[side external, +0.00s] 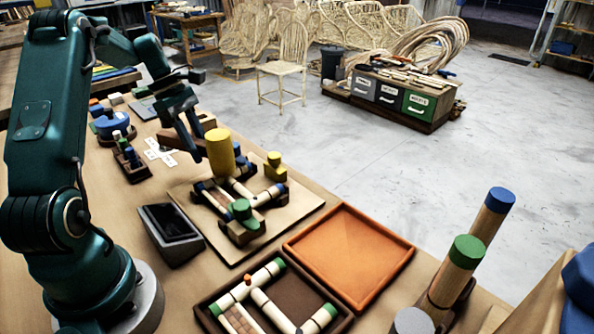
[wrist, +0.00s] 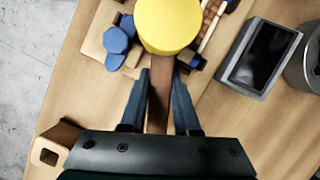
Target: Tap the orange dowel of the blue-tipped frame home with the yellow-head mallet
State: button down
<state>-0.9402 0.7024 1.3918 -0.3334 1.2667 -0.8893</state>
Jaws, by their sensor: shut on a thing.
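My gripper (side external: 192,150) is shut on the brown handle of the yellow-head mallet (side external: 220,153). In the wrist view the handle (wrist: 160,90) runs between both fingers, with the yellow head (wrist: 168,24) beyond the fingertips. In the side view the head appears upright over the back part of the blue-tipped frame (side external: 243,188), which lies on a work board. Whether the head touches the frame cannot be told. The head covers part of the frame in both views, and I cannot make out this frame's orange dowel.
A green-tipped frame (side external: 268,269) with an orange peg (side external: 247,280) lies in a dark tray at the front. An empty orange tray (side external: 350,256) is beside it. A dark screen device (side external: 170,232) stands left of the board. Blue- and green-tipped poles (side external: 470,250) stand at right.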

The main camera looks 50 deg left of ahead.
jog(key=shift+f, duration=0.5)
jog(key=shift+r, duration=1.85)
jog(key=shift+r, duration=2.5)
